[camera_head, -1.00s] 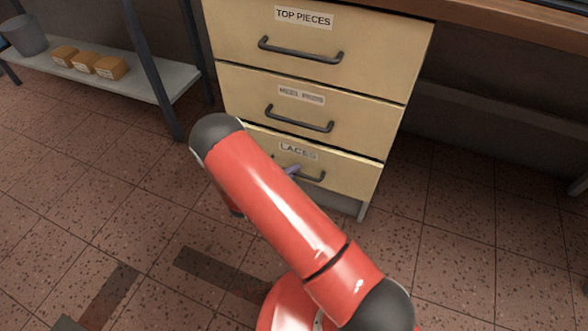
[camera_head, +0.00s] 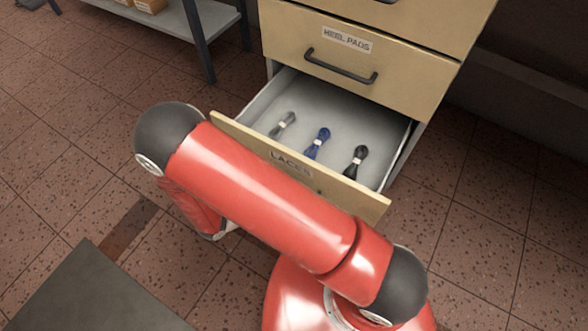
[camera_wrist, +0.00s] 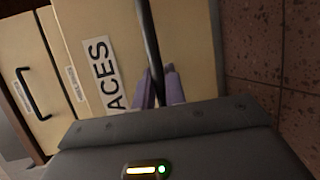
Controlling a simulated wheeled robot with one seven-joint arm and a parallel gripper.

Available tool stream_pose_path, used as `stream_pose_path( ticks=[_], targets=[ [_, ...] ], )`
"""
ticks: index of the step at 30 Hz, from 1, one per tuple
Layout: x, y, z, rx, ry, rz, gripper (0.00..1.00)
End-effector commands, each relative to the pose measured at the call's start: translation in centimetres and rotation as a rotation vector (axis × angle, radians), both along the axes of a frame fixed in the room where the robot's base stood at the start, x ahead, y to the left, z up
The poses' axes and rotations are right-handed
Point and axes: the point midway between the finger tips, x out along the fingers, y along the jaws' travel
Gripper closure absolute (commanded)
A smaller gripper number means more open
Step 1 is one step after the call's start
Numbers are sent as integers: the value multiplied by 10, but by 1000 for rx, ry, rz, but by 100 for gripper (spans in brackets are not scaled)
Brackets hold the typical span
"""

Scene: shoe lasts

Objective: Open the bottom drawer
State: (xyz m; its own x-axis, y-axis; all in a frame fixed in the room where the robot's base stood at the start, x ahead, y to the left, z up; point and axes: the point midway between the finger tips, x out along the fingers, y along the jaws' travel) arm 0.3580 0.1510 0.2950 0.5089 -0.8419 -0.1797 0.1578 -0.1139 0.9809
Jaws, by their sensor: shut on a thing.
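The bottom drawer (camera_head: 376,205), labelled LACES, stands pulled out of the cabinet, its inside in plain view. Bundles of laces lie in it: a grey one (camera_head: 283,125), a blue one (camera_head: 318,143) and a black one (camera_head: 355,162). In the wrist view, my gripper (camera_wrist: 160,88) has its purple fingers shut on the dark bar handle (camera_wrist: 150,45), beside the drawer's label (camera_wrist: 101,75). In the head view my red arm hides the handle and gripper.
The HEEL PADS drawer (camera_head: 391,70) above is shut. A shelf (camera_head: 185,22) with small boxes stands at the back left. A flat grey surface (camera_head: 95,295) lies at the lower left. The tiled floor (camera_head: 480,230) right of the drawer is clear.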

Motion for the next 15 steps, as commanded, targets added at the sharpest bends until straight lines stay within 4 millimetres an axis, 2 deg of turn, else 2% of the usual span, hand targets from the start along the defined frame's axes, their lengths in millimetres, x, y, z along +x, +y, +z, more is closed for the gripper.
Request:
stream_pose_path(
  ticks=[6, 15],
  targets=[
    [-22, 16, -1, 1, 0, 1, 100],
    [-29, 21, -1, 1, 1, -2, 100]
  ],
)
